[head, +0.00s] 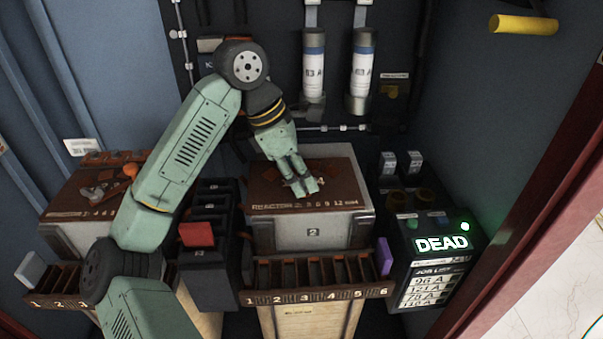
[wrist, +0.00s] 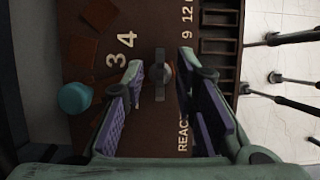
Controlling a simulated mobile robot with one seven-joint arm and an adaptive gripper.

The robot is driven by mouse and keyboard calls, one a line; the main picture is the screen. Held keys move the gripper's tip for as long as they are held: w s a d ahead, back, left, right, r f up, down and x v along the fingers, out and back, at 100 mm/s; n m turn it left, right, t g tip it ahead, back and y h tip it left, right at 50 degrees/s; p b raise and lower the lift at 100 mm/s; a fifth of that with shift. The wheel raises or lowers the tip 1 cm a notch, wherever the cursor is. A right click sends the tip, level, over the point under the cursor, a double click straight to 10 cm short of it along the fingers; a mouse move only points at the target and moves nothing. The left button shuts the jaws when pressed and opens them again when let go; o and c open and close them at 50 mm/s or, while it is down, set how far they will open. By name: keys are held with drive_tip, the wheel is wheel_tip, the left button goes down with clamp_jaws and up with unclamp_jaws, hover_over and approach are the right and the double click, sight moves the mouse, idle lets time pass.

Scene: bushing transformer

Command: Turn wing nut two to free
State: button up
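My gripper (head: 305,187) points down over the brown top of the reactor box marked 2 (head: 285,207). In the wrist view its two purple-padded fingers (wrist: 161,80) stand apart. A small grey wing nut (wrist: 159,88) with a rounded stud beside it lies between the fingertips, with a gap visible on each side. The nut looks upright in the wrist picture, between the printed numbers 3 4 and 9 12. Its own number does not show. In the head view the fingers largely hide it.
A teal round cap (wrist: 74,98) and brown flat pieces (wrist: 100,15) lie left of the fingers. A numbered slotted rack (head: 320,292) runs along the front of the box. A panel reading DEAD (head: 442,243) stands right; a black unit with a red block (head: 197,234) stands left.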

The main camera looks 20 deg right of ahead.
drive_tip(key=shift+c, duration=0.4)
clamp_jaws()
